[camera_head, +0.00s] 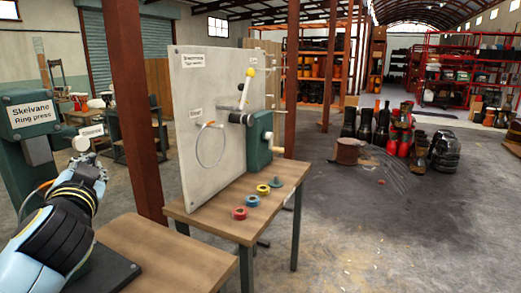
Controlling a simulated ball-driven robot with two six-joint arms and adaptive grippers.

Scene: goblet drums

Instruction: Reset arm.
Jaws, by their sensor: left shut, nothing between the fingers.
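My left arm comes in from the lower left, and its gripper (83,163) is shut and empty. It is just below a white round knob (81,143) beside the green ring press (30,115), which is labelled "Skelvane Ring press". I cannot tell whether the gripper touches the knob. A small white label (91,131) sits just above the knob. On the right, a pale upright panel (200,130) carries a lever (245,90) with a yellow knob, tilted up, and a green housing (259,140). My right gripper is out of view.
The panel stands on a wooden table (225,222) with red, blue, yellow and green rings (251,201) on it. A wooden bench top (165,255) is in front. A rust-brown post (137,110) stands between press and panel. Drums (400,130) stand at right; the floor in front is mostly clear.

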